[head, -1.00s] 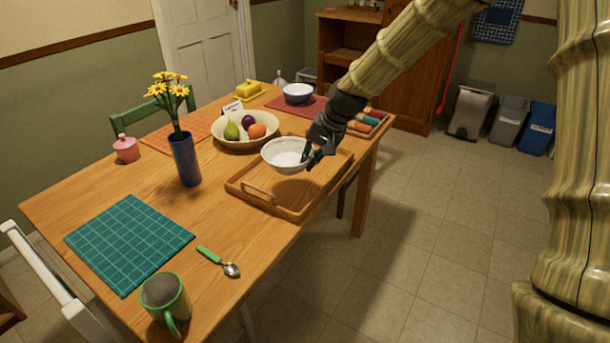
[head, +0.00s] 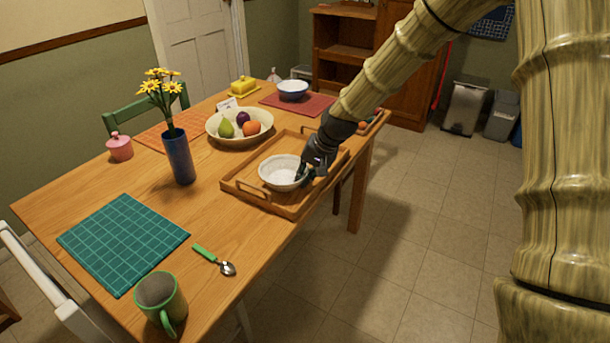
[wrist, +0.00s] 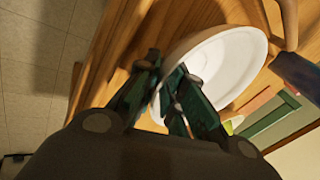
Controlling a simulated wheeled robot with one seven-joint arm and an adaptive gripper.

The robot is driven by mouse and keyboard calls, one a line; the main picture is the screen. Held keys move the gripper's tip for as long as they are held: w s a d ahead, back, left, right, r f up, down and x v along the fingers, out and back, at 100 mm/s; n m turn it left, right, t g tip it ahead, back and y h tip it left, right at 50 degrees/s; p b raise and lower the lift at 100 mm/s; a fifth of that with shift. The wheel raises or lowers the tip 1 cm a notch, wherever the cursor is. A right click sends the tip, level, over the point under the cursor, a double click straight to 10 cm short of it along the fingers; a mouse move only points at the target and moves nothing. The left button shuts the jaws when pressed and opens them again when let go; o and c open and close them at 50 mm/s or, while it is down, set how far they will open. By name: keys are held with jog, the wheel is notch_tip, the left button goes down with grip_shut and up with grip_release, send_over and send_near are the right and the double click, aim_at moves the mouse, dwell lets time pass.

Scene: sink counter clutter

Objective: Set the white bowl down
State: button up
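The white bowl (head: 282,172) is upright inside the wooden tray (head: 243,186), toward its left part. It sits at or very near the tray floor; I cannot tell for sure that it touches. My gripper (head: 308,173) is at the bowl's right side. In the wrist view, the fingers of my gripper (wrist: 168,78) straddle the near wall of the bowl (wrist: 232,62), one inside and one outside, and are shut on it. The fingers hide part of the rim.
A cream fruit bowl (head: 240,138) stands just behind the tray. A blue vase with yellow flowers (head: 180,158) is to the left. A green mat (head: 122,240), a spoon (head: 215,260) and a green mug (head: 161,300) lie nearer. The tray's right part is clear.

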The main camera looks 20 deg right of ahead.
jog(key=o, duration=0.3)
jog(key=shift+o, duration=0.2)
jog(key=shift+r, duration=0.1)
jog(key=v, duration=1.2)
